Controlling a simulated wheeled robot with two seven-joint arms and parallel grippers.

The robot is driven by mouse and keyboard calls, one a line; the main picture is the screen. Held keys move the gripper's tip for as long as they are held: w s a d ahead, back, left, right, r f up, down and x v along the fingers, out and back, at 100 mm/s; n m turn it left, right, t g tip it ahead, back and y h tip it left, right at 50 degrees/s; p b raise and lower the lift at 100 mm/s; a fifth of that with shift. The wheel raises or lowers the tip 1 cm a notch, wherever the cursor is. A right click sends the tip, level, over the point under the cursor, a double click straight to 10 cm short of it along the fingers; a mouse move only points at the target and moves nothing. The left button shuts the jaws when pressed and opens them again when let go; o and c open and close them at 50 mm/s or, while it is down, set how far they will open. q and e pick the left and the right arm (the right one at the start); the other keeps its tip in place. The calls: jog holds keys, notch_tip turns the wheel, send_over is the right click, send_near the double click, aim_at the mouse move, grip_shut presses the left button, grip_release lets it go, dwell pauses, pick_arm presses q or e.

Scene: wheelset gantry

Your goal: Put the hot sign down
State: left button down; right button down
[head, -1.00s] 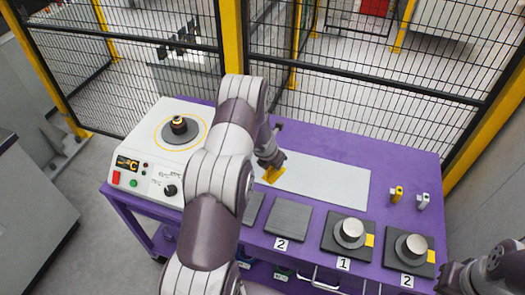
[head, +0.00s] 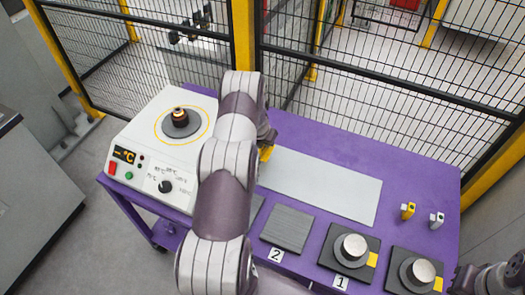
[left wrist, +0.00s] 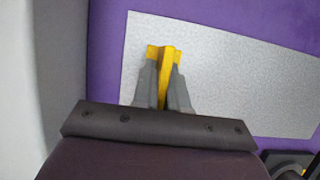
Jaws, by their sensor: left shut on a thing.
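The hot sign is a small yellow piece (head: 266,153), held over the left end of the pale grey sheet (head: 330,187) on the purple table. In the left wrist view the yellow sign (left wrist: 166,52) stands between the two grey fingers of my left gripper (left wrist: 163,82), which is shut on it. Whether the sign touches the sheet cannot be told. In the head view my left arm hides part of the gripper and the near left of the sheet. My right arm shows only at the bottom right, with no fingers visible.
A white heater (head: 150,178) with a dark ringed part (head: 180,120) stands at the left. Dark plates, two bearing metal discs (head: 354,247), line the front edge. Yellow (head: 408,211) and white (head: 437,219) small pieces stand at the right. A mesh fence is behind. Most of the sheet is clear.

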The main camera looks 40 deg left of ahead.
pick_arm(q)
jog(key=f, duration=0.2)
jog(key=a+f+p, duration=0.1)
jog(key=f, duration=0.1)
jog(key=shift+s, duration=0.1)
jog(key=shift+a+f, duration=0.1)
jog(key=shift+f, duration=0.25)
jog(key=shift+f, duration=0.1)
jog(key=c, duration=1.2)
grip_release()
jog(key=shift+o, duration=0.2)
